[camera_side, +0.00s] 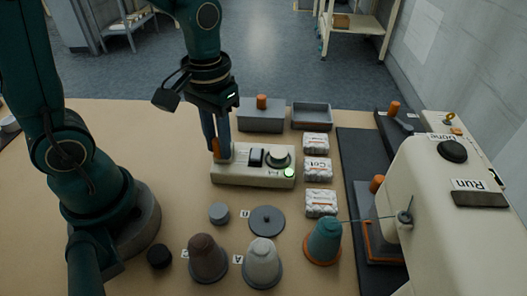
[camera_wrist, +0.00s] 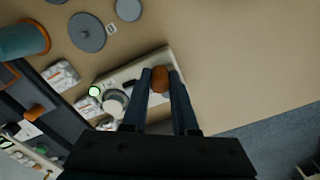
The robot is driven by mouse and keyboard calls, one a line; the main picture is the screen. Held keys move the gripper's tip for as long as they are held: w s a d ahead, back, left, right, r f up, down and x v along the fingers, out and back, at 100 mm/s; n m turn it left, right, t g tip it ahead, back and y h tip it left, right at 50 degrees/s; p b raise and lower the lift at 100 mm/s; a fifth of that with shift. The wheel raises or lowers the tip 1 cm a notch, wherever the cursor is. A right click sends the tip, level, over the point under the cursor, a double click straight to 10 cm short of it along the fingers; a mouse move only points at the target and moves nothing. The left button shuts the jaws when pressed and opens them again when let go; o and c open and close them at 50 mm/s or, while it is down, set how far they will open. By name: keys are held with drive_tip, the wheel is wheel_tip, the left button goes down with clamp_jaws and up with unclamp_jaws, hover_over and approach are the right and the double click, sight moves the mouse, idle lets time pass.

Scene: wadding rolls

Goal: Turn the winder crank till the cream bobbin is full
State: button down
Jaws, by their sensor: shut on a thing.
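The winder (camera_side: 250,179) is a low cream box on the table with a black block on top and a lit green light (camera_side: 289,173). A pale bobbin (camera_side: 279,156) sits at its right end; how much is wound on it is too small to tell. The winder also shows in the wrist view (camera_wrist: 126,77). My gripper (camera_side: 216,148) points down at the winder's left end. Its fingers are shut on the orange crank knob (camera_wrist: 160,79), one on each side. The crank arm under the knob is mostly hidden.
Brown (camera_side: 207,260), pale grey (camera_side: 263,264) and teal (camera_side: 323,241) cones stand in front. A thread runs from the teal cone to the large cream machine (camera_side: 430,215) at right. Wrapped packets (camera_side: 318,170) lie right of the winder. Grey bins (camera_side: 262,120) stand behind it.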

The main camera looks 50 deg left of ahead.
drive_tip(key=c, duration=0.7)
unclamp_jaws()
drive_tip(key=shift+w, duration=0.1)
drive_tip(key=shift+r, duration=3.55)
drive_tip(key=shift+r, duration=0.25)
drive_tip(key=shift+s+d+r+m+t, duration=0.15)
drive_tip(key=shift+s+m+t, duration=0.35)
drive_tip(key=shift+s+t, duration=0.4)
drive_tip(key=shift+s+d+r+m+t, duration=0.15)
drive_tip(key=shift+s+m+t, duration=0.35)
drive_tip(key=shift+s+t, duration=0.35)
drive_tip(key=shift+s+d+r+m+t, duration=0.15)
drive_tip(key=shift+s+m+t, duration=0.45)
drive_tip(key=shift+t, duration=0.45)
